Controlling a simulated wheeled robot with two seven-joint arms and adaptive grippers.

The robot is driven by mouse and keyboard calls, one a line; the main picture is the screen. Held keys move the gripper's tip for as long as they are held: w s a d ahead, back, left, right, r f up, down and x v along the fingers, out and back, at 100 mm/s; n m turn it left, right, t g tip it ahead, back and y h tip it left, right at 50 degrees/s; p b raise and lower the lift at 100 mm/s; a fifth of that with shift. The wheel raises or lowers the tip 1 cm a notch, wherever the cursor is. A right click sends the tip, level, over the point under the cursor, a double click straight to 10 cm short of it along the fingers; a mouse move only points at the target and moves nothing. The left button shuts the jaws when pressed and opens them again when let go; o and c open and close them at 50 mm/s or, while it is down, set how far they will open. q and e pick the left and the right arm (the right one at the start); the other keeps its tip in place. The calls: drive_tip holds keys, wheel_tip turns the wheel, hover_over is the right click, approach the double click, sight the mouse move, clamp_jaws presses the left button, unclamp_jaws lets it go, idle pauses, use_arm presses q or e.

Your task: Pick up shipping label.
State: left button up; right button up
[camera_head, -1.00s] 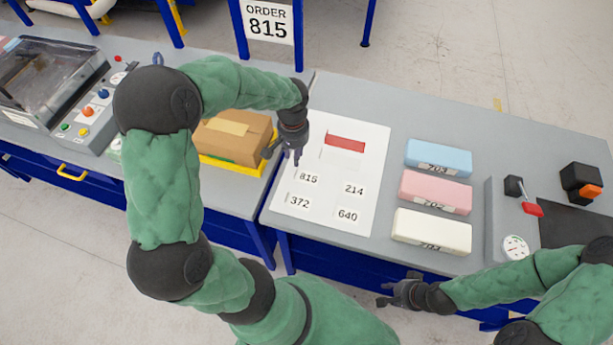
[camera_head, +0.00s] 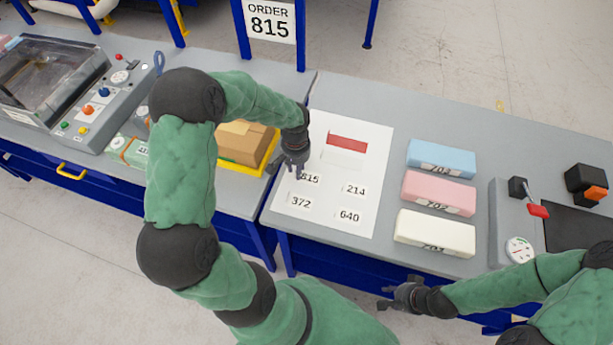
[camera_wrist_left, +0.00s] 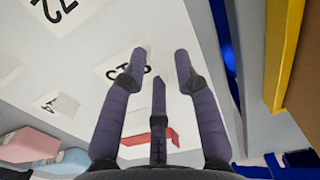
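The shipping label 815 (camera_head: 311,178) lies flat on a white sheet (camera_head: 376,142), partly covered by my left gripper in the head view. My left gripper (camera_head: 299,173) is just above its upper left part. In the left wrist view the same label (camera_wrist_left: 112,68) is partly hidden behind the spread, empty fingers of my left gripper (camera_wrist_left: 160,66). I see no clear contact. Labels 214 (camera_head: 355,190), 372 (camera_head: 301,202) and 640 (camera_head: 348,216) lie nearby. My right gripper (camera_head: 386,297) is in front of the table; its fingers are too small to judge.
The order sign (camera_head: 270,22) reads 815. A cardboard box (camera_head: 243,145) on a yellow-edged base stands left of the sheet. Blue (camera_head: 441,157), pink (camera_head: 438,190) and white (camera_head: 434,230) foam blocks stand to its right. A red-and-white patch (camera_head: 347,142) is on the sheet.

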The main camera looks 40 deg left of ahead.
use_arm(q)
clamp_jaws()
drive_tip(key=shift+r, duration=0.1)
